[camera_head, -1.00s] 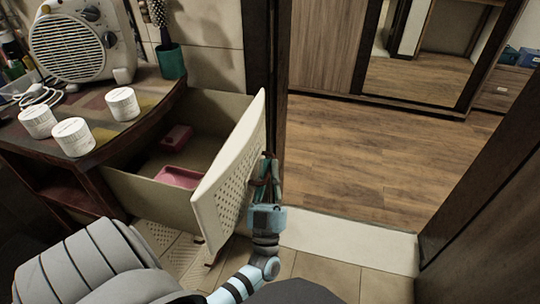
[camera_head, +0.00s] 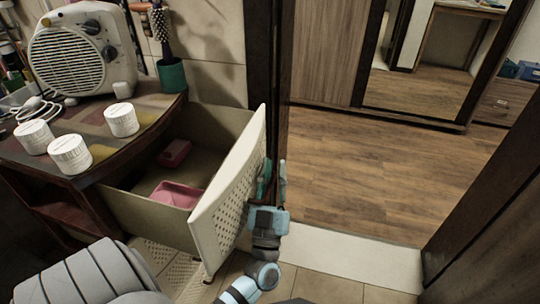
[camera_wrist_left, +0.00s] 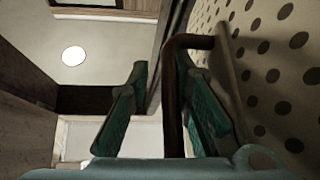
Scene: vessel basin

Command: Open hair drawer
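The hair drawer (camera_head: 228,190) is pulled far out of the wooden cabinet and stands open. Its front is cream with a dotted pattern, which also shows in the left wrist view (camera_wrist_left: 270,85). My left gripper (camera_head: 274,172) is at the outer face of the drawer front. Its fingers are spread apart. In the left wrist view, the brown bar handle (camera_wrist_left: 174,95) runs between the fingers (camera_wrist_left: 165,92), nearer the right one, with a clear gap to the left one. My right gripper is not in view.
Pink trays (camera_head: 177,194) lie inside the drawer. Several white jars (camera_head: 70,154), a beige heater (camera_head: 80,50) and a teal cup with a brush (camera_head: 172,75) stand on the cabinet top. The doorway on the right opens onto clear wooden floor (camera_head: 370,170).

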